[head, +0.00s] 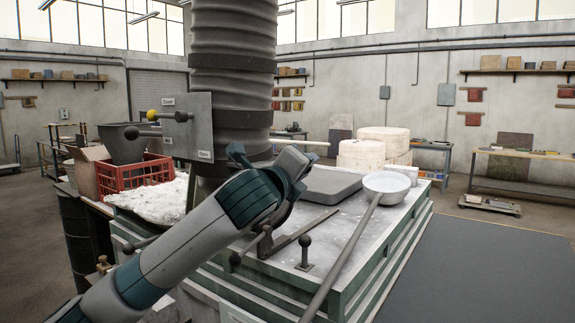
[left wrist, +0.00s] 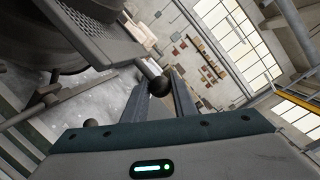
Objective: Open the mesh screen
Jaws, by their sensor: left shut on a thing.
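The mesh screen (left wrist: 92,38) shows in the left wrist view as a grey perforated sheet at upper left. A short rod runs from it to a dark ball knob (left wrist: 160,86). My left gripper (left wrist: 164,96) is shut on this knob, with one finger on each side. In the head view my left arm reaches from the lower left to the middle. My right gripper is in neither view.
A grey slab (head: 331,186) and a pale ladle (head: 386,184) with a long handle lie on the furnace top. A ribbed duct (head: 233,75) stands behind my arm, beside a lever panel (head: 187,128). A red crate (head: 130,177) is left. Open floor (head: 480,265) lies right.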

